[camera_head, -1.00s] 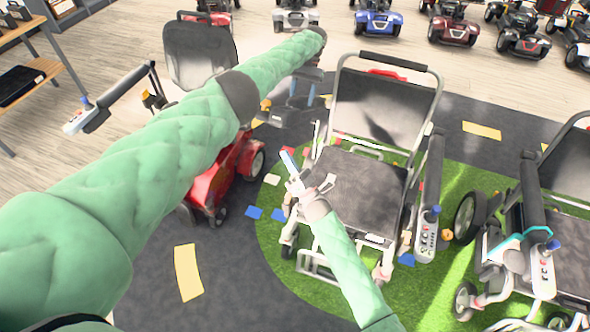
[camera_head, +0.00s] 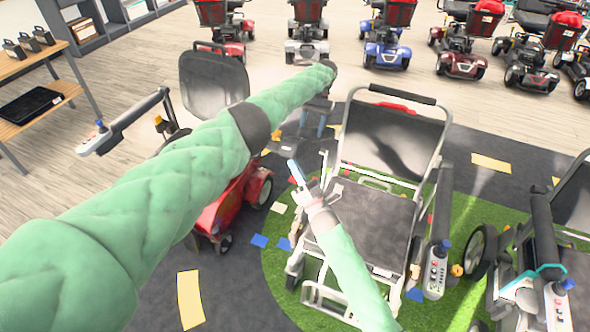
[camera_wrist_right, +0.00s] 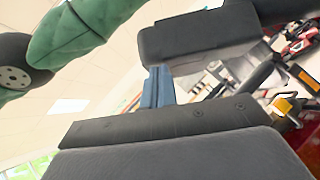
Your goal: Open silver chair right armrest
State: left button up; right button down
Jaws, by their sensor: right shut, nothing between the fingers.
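The silver chair (camera_head: 350,165) stands upright in the middle of the head view, with a dark seat and backrest. Its armrest on the picture's right (camera_head: 441,205) is a dark bar with a joystick panel (camera_head: 436,272) at its front end. My right gripper (camera_head: 297,175) is shut and empty beside the chair's picture-left side. In the right wrist view its blue fingers (camera_wrist_right: 157,86) stand close to dark padded parts; whether they touch is unclear. My left gripper (camera_head: 314,121) is partly hidden beyond its arm, behind the chair's left side, with its blue fingers apart.
Another wheelchair (camera_head: 540,240) stands close on the right. Scooters line the back. A wooden shelf (camera_head: 35,65) is at the left.

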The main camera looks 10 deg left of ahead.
aim_at(295, 154)
pick_arm(q)
jog(key=shift+f, duration=0.1)
pick_arm(e)
jog(key=shift+w+d+r+m+h, duration=0.2)
jog(key=shift+w+r, duration=0.1)
jog(key=shift+r, duration=0.3)
jog(key=shift+w+d+r+m+h, duration=0.1)
jog(key=shift+w+r+m+h, duration=0.15)
jog(key=shift+r, duration=0.3)
pick_arm(q)
jog(key=shift+f, duration=0.1)
pick_arm(e)
jog(key=shift+w+r, duration=0.15)
jog(key=shift+r, duration=0.15)
pick_arm(q)
jog(key=shift+s, duration=0.15)
pick_arm(e)
jog(key=shift+r, duration=0.1)
pick_arm(q)
jog(key=o, duration=1.4)
jog(key=shift+f, duration=0.1)
jog(key=shift+c, duration=0.2)
pick_arm(e)
jog(key=shift+f, duration=0.2)
pick_arm(q)
jog(key=shift+r, duration=0.25)
